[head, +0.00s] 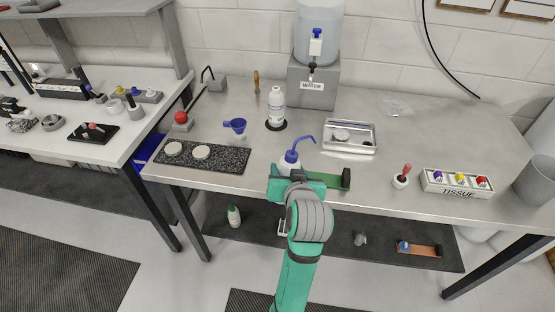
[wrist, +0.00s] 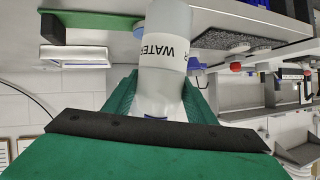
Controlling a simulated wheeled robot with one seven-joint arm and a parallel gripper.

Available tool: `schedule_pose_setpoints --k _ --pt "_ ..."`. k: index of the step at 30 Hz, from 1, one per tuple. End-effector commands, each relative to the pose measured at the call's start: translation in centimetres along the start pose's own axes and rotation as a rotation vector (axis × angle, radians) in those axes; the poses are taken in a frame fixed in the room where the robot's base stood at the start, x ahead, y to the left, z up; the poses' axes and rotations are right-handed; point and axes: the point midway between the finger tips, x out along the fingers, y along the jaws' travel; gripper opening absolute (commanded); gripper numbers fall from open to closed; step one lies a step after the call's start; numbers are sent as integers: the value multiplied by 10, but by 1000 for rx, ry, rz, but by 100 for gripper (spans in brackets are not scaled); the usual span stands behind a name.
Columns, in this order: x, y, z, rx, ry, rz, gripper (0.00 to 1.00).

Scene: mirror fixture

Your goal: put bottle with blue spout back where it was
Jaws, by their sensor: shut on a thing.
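The bottle with blue spout (head: 290,165) is at the front middle of the steel table, its bent blue spout pointing up and right. My gripper (head: 292,181) is shut around its lower body. In the wrist view the bottle (wrist: 163,65) shows a white WATER label and sits between the green fingers. A green holder (head: 335,179) with a dark end block is just right of my gripper, at the table's front edge. It also shows in the wrist view (wrist: 95,19).
A white bottle (head: 277,103) stands on a black disc behind. A metal tray (head: 348,149), blue funnel (head: 237,125), speckled slab (head: 225,158), red-handled stamp (head: 402,177) and tissue box (head: 457,184) surround the space. A water dispenser (head: 312,80) stands at the back. The table's right middle is fairly clear.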

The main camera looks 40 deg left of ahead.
Motion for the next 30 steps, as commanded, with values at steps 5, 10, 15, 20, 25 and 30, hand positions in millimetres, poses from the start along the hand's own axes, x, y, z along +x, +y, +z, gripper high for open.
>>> schedule_pose_setpoints --k 5,10,15,20,25,30 --pt "-4 35 35 40 9 74 43" --pt "-9 86 86 101 27 186 43" --pt "-15 151 148 178 53 328 43" --pt "-20 213 208 250 81 464 43" --pt "-24 270 262 316 111 588 43" --pt "-27 307 296 358 130 668 43"
